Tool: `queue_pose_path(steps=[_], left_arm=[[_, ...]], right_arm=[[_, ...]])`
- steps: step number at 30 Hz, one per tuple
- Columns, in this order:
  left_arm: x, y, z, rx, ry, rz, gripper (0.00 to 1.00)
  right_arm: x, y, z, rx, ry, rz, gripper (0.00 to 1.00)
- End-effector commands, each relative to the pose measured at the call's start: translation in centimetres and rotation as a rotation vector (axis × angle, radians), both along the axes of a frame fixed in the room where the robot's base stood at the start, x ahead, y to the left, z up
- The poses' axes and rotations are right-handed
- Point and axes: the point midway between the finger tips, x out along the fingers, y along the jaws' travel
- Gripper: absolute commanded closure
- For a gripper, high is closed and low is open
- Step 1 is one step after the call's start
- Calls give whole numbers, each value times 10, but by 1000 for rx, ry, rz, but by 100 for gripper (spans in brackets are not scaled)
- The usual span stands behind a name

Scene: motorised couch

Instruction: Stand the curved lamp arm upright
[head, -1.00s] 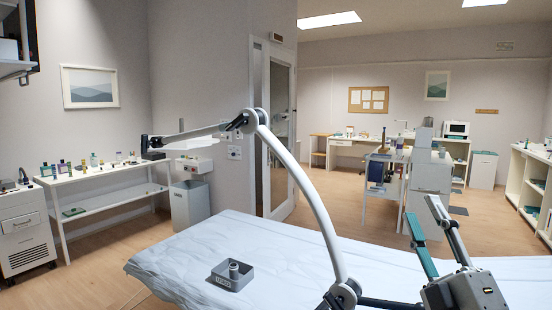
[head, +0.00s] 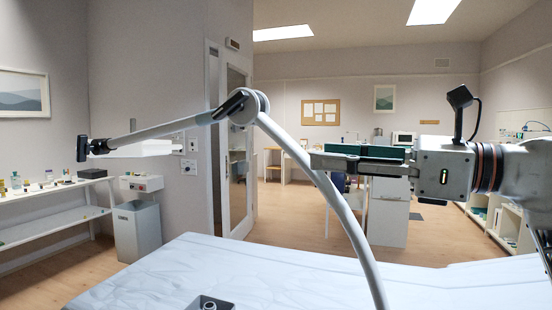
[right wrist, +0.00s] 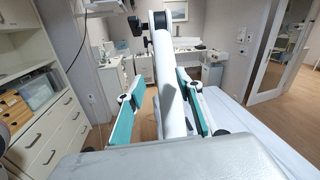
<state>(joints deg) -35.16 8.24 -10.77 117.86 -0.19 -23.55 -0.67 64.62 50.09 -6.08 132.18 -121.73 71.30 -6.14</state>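The curved lamp arm (head: 322,185) is a pale tube that slants from a round joint (head: 248,107) down to the right, past the couch, out of frame at the bottom. From the joint, a thinner section (head: 160,131) reaches left to a dark end piece. My right gripper (head: 318,161) is level, pointing left, with its fingertips at the upper part of the tube. The tube's lower end is hidden. My left gripper is not in view.
The couch (head: 150,275) with a pale cover fills the lower foreground. A grey block with a round socket (head: 210,304) sits on it at the bottom edge. A shelf table with bottles (head: 50,190) stands left. Drawers (right wrist: 50,135) show left in the right wrist view.

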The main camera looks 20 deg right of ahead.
Motion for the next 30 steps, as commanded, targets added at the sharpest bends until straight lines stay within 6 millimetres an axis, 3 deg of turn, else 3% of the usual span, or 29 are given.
queue_pose_path(steps=[5,19,30], left_arm=[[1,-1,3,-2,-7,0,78],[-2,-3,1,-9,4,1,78],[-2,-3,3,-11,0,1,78]], right_arm=[[7,-6,2,-22,2,-42,64],[52,39,2,-19,3,-38,64],[59,46,1,-22,3,-39,64]])
